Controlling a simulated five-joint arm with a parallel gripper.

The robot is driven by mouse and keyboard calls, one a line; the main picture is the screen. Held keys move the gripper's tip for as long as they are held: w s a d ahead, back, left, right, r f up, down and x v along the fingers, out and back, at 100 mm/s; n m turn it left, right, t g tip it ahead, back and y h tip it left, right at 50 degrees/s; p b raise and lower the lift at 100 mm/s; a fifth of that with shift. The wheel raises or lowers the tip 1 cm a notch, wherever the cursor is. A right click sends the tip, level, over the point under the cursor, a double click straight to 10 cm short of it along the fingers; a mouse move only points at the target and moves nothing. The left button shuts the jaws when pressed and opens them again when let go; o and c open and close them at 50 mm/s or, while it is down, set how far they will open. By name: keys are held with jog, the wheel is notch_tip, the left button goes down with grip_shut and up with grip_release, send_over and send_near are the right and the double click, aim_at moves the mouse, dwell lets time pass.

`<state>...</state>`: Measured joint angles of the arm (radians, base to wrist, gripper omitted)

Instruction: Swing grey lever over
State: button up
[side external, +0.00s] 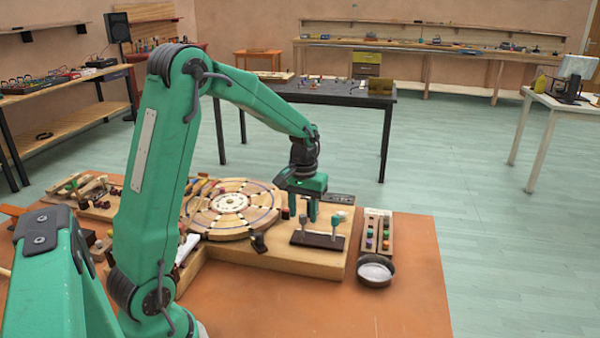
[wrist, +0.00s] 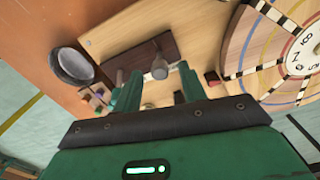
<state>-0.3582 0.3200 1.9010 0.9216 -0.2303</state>
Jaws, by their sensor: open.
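A dark base plate (side external: 318,240) carries two short upright levers near the front right of the wooden board. One lever with a pale grey knob (side external: 303,220) stands at the plate's left, under my gripper (side external: 302,212). The other lever (side external: 338,217), with a grey-teal top, stands at its right. My gripper is open and points down. In the wrist view one grey knob (wrist: 160,68) shows between the two fingertips (wrist: 160,74), and the brown plate (wrist: 150,50) lies beyond it. The second lever is partly hidden by the left finger. I cannot tell whether the fingers touch a lever.
A round wooden dial (side external: 232,206) with dark-and-light bands lies left of the plate. A tray of coloured knobs (side external: 377,230) and a round dark metal bowl (side external: 375,270) stand at the right. The orange table's front right is clear.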

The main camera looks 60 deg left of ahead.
jog(key=shift+f, duration=0.3)
jog(key=shift+c, duration=0.3)
grip_shut()
jog(key=shift+s+d+t, duration=0.35)
jog(key=shift+d+t, duration=0.05)
jog(key=shift+t, duration=0.2)
jog(key=shift+o, duration=0.3)
grip_release()
